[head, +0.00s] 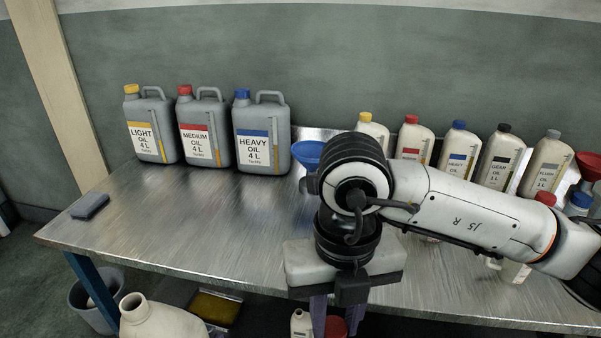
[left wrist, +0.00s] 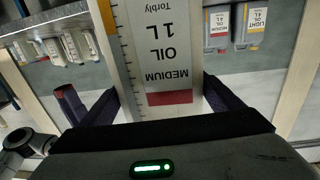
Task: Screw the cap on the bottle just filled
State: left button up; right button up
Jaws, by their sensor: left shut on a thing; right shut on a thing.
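My right gripper (head: 336,318) is low in the head view, in front of the table's front edge, its fingers pointing down. It is shut on a small red thing (head: 335,327), which looks like a cap and is cut off by the picture's lower edge. In the left wrist view, my left gripper (left wrist: 165,105) is shut around the sides of a pale bottle (left wrist: 150,45) labelled Medium Oil 1 L with a red band. Whether the cap touches the bottle cannot be told.
Large grey cans (head: 202,140) stand at the table's (head: 190,215) back left. A blue funnel (head: 308,154) and several small bottles (head: 498,160) stand at centre and right, partly behind my right arm. A sponge (head: 90,205) lies at left. A bin (head: 84,300) and jug (head: 160,322) are below.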

pick_arm(q)
jog(key=a+n+y, duration=0.1)
jog(key=y, duration=0.1)
jog(key=w+a+r+n+y, duration=0.1)
jog(key=n+y, duration=0.1)
jog(key=shift+w+a+r+t, duration=0.1)
jog(key=shift+a+r+t, duration=0.1)
jog(key=shift+t, duration=0.1)
jog(key=shift+d, duration=0.1)
pick_arm(e)
jog(key=d+f+n, duration=0.1)
jog(key=d+n, duration=0.7)
jog(key=n, duration=0.9)
jog(key=d+f+n, duration=0.2)
jog(key=d+n, duration=0.5)
jog(key=n, duration=1)
jog(key=shift+s+d, duration=0.3)
jog(key=shift+d, duration=0.1)
pick_arm(q)
jog(key=w+d+m+g+h, duration=0.4)
jog(key=d+m+h, duration=0.4)
jog(key=d+h, duration=0.3)
jog(key=d+r, duration=0.1)
jog(key=d, duration=0.3)
jog(key=shift+d, duration=0.1)
